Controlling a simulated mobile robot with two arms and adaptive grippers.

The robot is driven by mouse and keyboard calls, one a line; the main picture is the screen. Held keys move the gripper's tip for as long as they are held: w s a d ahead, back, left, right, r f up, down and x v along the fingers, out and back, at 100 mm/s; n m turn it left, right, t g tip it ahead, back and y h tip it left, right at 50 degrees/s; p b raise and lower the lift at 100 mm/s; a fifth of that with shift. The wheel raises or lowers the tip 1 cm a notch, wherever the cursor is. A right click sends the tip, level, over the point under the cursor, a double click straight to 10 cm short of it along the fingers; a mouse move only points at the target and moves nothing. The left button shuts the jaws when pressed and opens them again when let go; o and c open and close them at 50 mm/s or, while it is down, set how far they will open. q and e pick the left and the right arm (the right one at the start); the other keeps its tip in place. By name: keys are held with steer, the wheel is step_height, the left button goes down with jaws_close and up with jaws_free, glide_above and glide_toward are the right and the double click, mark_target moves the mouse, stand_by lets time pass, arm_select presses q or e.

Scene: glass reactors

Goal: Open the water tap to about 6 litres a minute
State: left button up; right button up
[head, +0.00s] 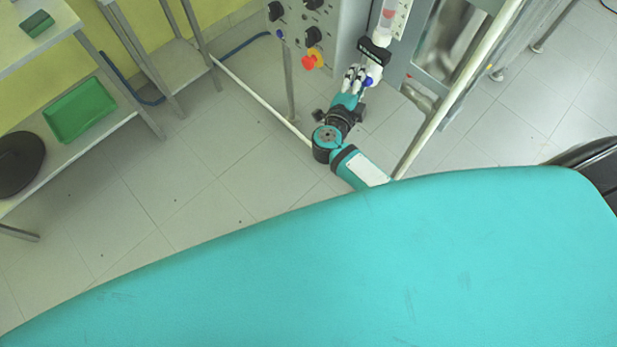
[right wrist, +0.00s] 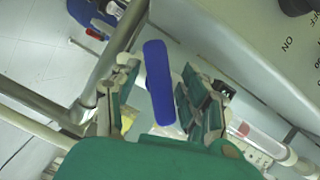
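The blue tap handle (right wrist: 160,82) stands between the two fingers of my right gripper (right wrist: 158,98) in the right wrist view. The fingers are apart, one on each side of it; I cannot tell whether either touches it. In the head view the right gripper (head: 358,75) is at the foot of the flowmeter (head: 386,22), with a bit of blue (head: 369,82) beside its fingers. The flowmeter is a clear upright tube with a red float inside. Its reading is too small to tell. It also shows in the right wrist view (right wrist: 265,142). My left gripper is not in view.
A grey control panel with black knobs (head: 313,37) and a red button (head: 309,62) stands left of the gripper. A metal frame rail (head: 455,90) runs on the right. Shelves with a green tray (head: 79,111) stand at far left.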

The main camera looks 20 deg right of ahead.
steer(key=m+b, duration=0.1)
steer(key=b, duration=0.2)
steer(key=f+m+t+b, duration=0.1)
steer(key=m+b, duration=0.1)
steer(key=b, duration=0.1)
steer(key=shift+h, duration=0.4)
steer(key=b+v, duration=0.1)
steer(key=v, duration=1.6)
steer(key=w+a+f+n+t+y+p, duration=0.1)
steer(key=w+a+f+n+t+y, duration=0.15)
steer(key=f+n+y, duration=0.4)
steer(key=w+a+f+n+t+y, duration=0.1)
steer(key=a+f+n+t+y, duration=0.25)
steer(key=n, duration=0.55)
arm_select(q)
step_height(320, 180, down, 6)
steer(key=p, duration=0.1)
arm_select(e)
steer(key=s+f+n+g+y, duration=0.2)
steer(key=s+f+n+g, duration=0.1)
steer(key=f, duration=0.6)
steer(key=s+a+f+n+g+y, duration=0.1)
steer(key=s+f+n, duration=0.3)
steer(key=f, duration=0.5)
steer(key=shift+a+f+n+g+y, duration=0.4)
steer(key=shift+n+g+y, duration=0.25)
steer(key=shift+g+y, duration=0.25)
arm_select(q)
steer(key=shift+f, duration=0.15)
